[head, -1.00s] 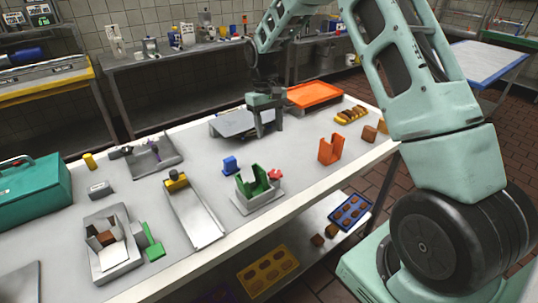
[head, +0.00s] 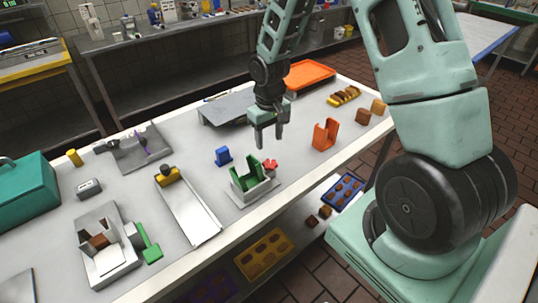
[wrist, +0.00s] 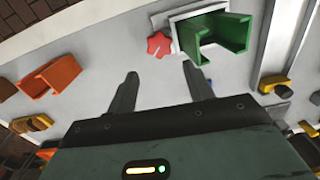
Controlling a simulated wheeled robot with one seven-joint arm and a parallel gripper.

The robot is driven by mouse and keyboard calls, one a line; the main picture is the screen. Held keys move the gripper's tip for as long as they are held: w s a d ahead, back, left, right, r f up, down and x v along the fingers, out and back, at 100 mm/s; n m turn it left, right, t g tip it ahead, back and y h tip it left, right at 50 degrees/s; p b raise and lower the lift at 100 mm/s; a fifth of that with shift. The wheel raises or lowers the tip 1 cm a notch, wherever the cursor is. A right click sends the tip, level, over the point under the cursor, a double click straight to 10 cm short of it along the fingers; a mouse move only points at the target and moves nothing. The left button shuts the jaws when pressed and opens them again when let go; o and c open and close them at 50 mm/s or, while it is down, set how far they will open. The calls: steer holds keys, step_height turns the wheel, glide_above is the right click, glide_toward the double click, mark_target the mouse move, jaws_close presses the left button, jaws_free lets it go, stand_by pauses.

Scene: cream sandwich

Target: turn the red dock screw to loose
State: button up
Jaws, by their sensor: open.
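The red dock screw (head: 270,165) is a small star-shaped knob at the right side of the grey dock (head: 262,192), which holds a green U-shaped piece (head: 244,177). In the wrist view the red screw (wrist: 159,45) lies just beyond my fingertips, beside the green piece (wrist: 217,38). My gripper (head: 268,143) is open and empty, pointing down above the table behind the screw, apart from it. In the wrist view both fingers of my gripper (wrist: 160,72) are spread with nothing between them.
An orange bracket (head: 325,134) stands to the right and a blue block (head: 222,156) to the left of the dock. A long metal tray (head: 190,210) lies further left. A grey sloped plate (head: 225,110) and an orange tray (head: 307,75) are behind.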

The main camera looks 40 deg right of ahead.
mark_target(269, 162)
step_height(269, 162, down, 8)
steer(key=shift+f+p, duration=0.25)
steer(key=shift+p, duration=0.5)
steer(key=c, duration=0.7)
